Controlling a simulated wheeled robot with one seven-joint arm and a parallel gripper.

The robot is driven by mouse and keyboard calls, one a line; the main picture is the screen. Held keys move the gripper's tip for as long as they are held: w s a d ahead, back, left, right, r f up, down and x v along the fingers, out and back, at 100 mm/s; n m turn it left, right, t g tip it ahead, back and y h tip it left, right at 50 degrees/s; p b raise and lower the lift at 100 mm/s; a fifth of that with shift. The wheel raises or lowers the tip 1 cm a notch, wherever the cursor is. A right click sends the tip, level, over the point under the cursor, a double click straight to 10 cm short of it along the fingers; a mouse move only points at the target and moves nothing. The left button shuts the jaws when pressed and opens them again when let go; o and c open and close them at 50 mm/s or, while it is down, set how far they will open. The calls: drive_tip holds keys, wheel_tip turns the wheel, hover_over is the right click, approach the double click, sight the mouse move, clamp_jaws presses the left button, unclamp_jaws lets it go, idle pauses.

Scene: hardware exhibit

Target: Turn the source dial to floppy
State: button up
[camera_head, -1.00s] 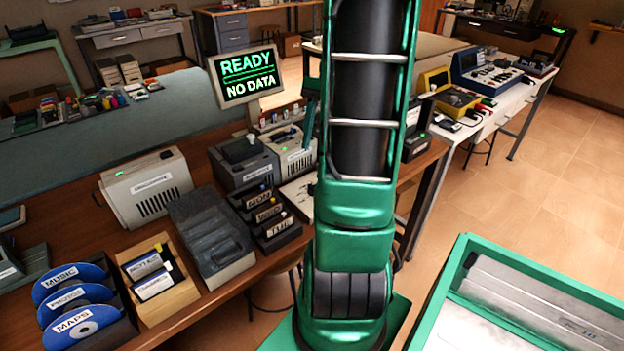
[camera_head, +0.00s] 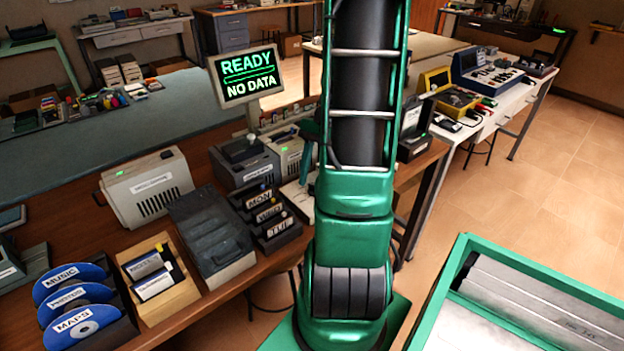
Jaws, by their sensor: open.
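The source dial cannot be made out; my green arm covers the middle of the bench. A monitor (camera_head: 247,77) reads "READY" and "NO DATA" in green. Below it stand a grey drive-like unit (camera_head: 240,163) and a beige unit (camera_head: 289,154), partly behind my arm. A beige box (camera_head: 148,188) with a front label and vent slots, and a small green light, stands further left. My gripper is hidden behind my arm; only a dark green part of the arm's far end shows left of the upright links, close to the beige unit.
A lidded grey case (camera_head: 211,238), a rack marked MON, WED and TUE (camera_head: 268,216), a wooden disk box (camera_head: 157,276) and a holder with blue discs (camera_head: 112,328) crowd the bench (camera_head: 216,297). A green-rimmed tray (camera_head: 447,290) is at the lower right. Open floor lies right.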

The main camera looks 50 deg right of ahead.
drive_tip(key=shift+f, duration=0.1)
drive_tip(key=c, duration=1)
drive_tip(key=shift+c, duration=0.2)
drive_tip(key=shift+w+n, duration=0.1)
drive_tip(key=shift+n, duration=0.2)
drive_tip(key=shift+w+a+n+g, duration=0.15)
drive_tip(key=shift+n+g, duration=0.45)
drive_tip(key=shift+n, duration=0.6)
drive_tip(key=shift+w+n+g+h, duration=0.1)
drive_tip(key=shift+n+g+h, duration=0.3)
drive_tip(key=shift+n, duration=0.85)
drive_tip(key=shift+w+n+g+h, duration=0.1)
drive_tip(key=shift+n+g+h, duration=0.25)
drive_tip(key=shift+n, duration=0.9)
